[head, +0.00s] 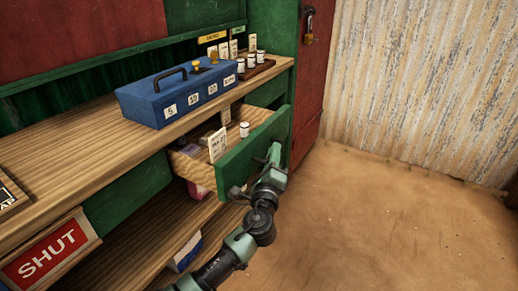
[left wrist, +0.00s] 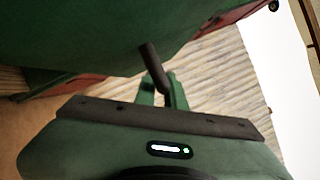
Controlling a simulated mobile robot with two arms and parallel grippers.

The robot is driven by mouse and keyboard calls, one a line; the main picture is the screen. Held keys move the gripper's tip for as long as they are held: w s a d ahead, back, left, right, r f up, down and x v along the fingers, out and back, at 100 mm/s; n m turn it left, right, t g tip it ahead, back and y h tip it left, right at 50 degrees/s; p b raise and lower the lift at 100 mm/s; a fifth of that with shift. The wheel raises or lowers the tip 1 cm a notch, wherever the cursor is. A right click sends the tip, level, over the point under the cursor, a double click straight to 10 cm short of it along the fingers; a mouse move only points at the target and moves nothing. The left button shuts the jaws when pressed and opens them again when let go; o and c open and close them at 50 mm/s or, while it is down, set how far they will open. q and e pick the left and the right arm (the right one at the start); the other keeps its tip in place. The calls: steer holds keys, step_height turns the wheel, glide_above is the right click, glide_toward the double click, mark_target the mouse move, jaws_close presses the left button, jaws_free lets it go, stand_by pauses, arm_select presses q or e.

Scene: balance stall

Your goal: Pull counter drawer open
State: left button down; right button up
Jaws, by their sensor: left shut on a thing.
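The counter drawer (head: 236,162) stands out from the counter, with its green front and wooden inside showing. A white card (head: 218,145) and a small white jar (head: 244,130) are in it. My left gripper (head: 273,155) is at the outer face of the drawer front. In the left wrist view, my left gripper (left wrist: 164,88) is shut on the dark bar handle (left wrist: 152,62) of the drawer. In the head view the handle is mostly hidden by my gripper. My right gripper is not in view.
A blue cash box (head: 180,97) stands on the wooden counter (head: 80,140) above, with several white jars on a rack (head: 260,68) behind it. A red SHUT sign (head: 47,255) is at lower left. The sandy floor (head: 380,220) to the right is clear.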

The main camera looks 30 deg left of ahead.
arm_select(q)
steer(key=shift+s+d+f, duration=0.1)
steer(key=shift+s+d, duration=0.05)
steer(key=shift+d, duration=1.55)
steer(key=c, duration=1.5)
jaws_free()
steer(key=v, duration=0.7)
steer(key=shift+s+d, duration=0.15)
steer(key=shift+s, duration=0.25)
steer(key=shift+f, duration=0.1)
